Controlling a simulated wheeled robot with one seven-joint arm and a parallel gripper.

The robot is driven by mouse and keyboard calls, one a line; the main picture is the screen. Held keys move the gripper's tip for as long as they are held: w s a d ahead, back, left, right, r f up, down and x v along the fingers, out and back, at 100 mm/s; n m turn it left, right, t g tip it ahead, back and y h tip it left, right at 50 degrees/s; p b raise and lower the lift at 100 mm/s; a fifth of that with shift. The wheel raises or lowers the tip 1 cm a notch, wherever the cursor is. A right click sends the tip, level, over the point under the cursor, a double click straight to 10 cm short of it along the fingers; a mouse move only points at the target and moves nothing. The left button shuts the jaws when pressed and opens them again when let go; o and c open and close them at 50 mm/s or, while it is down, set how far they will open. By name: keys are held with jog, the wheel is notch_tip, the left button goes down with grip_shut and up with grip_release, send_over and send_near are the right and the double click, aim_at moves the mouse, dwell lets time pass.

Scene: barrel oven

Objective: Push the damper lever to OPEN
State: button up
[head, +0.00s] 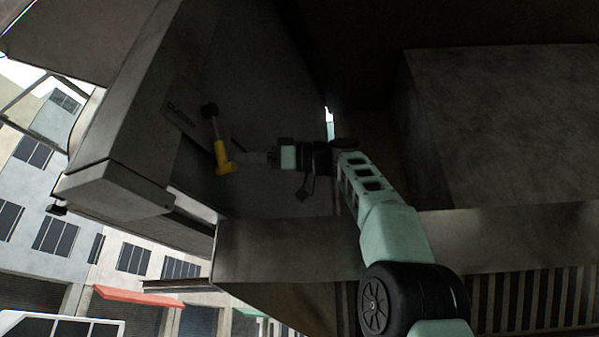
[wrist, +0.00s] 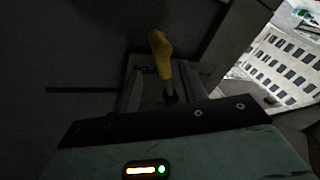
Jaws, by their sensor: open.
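The damper lever (head: 224,160) has a yellow grip, a pale rod and a dark end piece, set against a dark grey panel. In the head view its yellow grip hangs low and slightly right of the dark end. My gripper (head: 246,157) comes from the right, with its tips close to the yellow grip. In the wrist view the lever (wrist: 160,47) appears between the two open fingers of my gripper (wrist: 161,72). I cannot tell whether either finger touches it. A plate with lettering (wrist: 143,69) shows behind it, partly hidden and too dark to read fully.
A grey metal housing (head: 125,125) stands left of the lever. A ledge (head: 285,248) runs below my arm, and a large dark block (head: 505,120) fills the right. Buildings (head: 70,220) show outside at the left. The scene is dim.

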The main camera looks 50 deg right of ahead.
jog(key=b+v, duration=0.1)
jog(key=v, duration=1.1)
jog(key=shift+s+d, duration=0.25)
jog(key=shift+s, duration=0.05)
jog(key=shift+f, duration=0.1)
